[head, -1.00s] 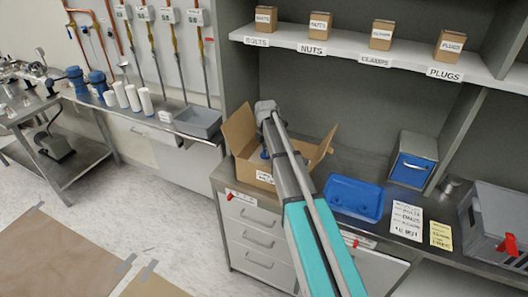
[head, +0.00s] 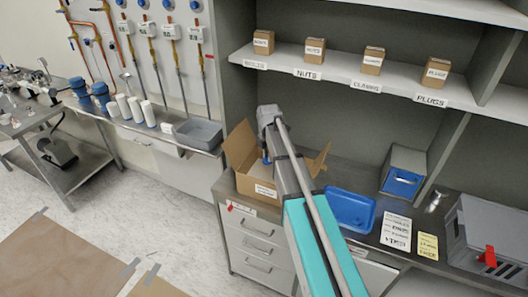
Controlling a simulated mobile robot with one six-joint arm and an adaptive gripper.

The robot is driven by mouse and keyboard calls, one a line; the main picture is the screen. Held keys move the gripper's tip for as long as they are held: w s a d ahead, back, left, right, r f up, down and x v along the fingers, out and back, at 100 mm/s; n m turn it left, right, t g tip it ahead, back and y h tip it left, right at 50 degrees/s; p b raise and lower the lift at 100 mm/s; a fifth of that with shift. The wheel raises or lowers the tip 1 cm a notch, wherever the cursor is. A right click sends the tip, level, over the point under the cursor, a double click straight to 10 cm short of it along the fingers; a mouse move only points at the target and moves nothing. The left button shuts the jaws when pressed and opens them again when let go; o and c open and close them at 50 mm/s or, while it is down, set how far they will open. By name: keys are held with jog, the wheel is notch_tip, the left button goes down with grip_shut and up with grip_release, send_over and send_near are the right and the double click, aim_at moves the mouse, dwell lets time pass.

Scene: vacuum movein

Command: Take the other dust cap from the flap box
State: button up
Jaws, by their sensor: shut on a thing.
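The flap box (head: 248,184) is an open brown cardboard box with raised flaps and a white label, on the grey counter. My arm reaches over it from the lower right. My gripper (head: 266,160) points down into the box, with only a small blue and dark part showing beside the arm. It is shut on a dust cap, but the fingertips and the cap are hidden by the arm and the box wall. The rest of the box's inside cannot be made out.
A blue tray (head: 350,209) lies right of the box, with paper sheets (head: 396,231) and a grey case with a red part (head: 490,240) further right. A blue-fronted bin (head: 402,182) stands behind. A labelled shelf (head: 340,77) with small boxes runs above.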

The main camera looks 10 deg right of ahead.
jog(key=s+r+p, duration=0.3)
jog(key=s+r, duration=0.1)
jog(key=s, duration=0.5)
jog(key=shift+d, duration=0.45)
